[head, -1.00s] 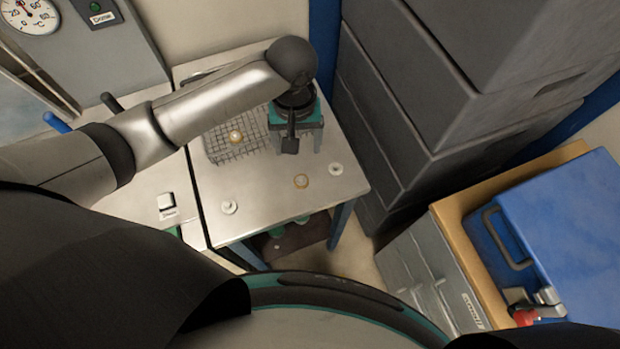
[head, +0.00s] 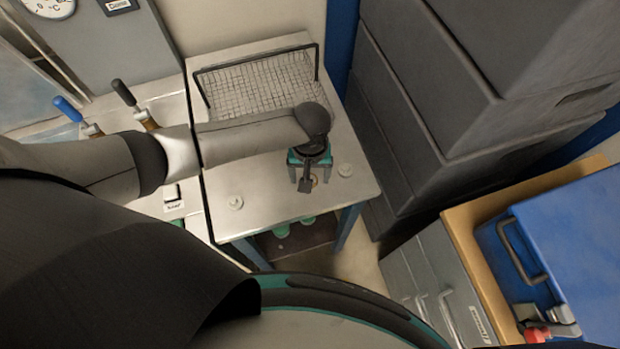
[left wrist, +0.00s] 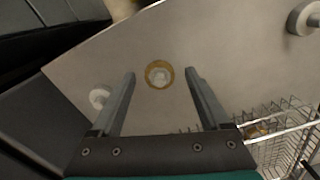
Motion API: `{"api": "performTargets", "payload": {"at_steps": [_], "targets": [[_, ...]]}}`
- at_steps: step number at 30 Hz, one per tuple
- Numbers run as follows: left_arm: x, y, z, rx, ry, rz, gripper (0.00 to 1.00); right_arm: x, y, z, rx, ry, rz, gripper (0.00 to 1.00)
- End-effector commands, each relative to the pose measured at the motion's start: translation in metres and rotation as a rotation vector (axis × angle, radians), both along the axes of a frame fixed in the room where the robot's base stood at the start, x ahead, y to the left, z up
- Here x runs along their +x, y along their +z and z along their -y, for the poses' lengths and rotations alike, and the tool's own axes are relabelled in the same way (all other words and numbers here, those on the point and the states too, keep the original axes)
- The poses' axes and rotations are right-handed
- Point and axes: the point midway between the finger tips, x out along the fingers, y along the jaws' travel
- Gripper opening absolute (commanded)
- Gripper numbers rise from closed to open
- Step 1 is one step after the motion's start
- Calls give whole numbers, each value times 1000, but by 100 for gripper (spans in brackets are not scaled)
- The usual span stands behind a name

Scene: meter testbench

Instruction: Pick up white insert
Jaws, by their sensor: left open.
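My left gripper (head: 307,182) is over this ring, pointing down, open and empty. In the left wrist view the ring appears between the fingertips; the height above it is hard to tell. In the head view the gripper mostly hides the ring.
A wire basket (head: 205,88) stands at the back of the table (head: 262,190); a brass-coloured piece (left wrist: 258,130) shows in it. Grey cases (head: 400,120) rise close on the right. Blue and black levers (head: 122,92) stand on the left bench. A blue box (head: 575,235) is at far right.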

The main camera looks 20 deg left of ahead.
Motion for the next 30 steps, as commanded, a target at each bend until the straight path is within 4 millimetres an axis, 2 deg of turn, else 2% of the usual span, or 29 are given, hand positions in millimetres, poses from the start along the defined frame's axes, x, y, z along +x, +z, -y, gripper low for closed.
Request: {"api": "performTargets", "payload": {"at_steps": [7,27,28,30], "targets": [[0,-1,0,-1,-1,1,79,-1,0,0,0,0,-1,50],[0,-1,0,-1,-1,1,4,-1,0,0,0,0,-1,50],[0,-1,0,-1,-1,1,1,0,0,0,0,0,-1,50],[0,-1,0,-1,-1,1,0,0,0,0,0,0,-1,50]]}}
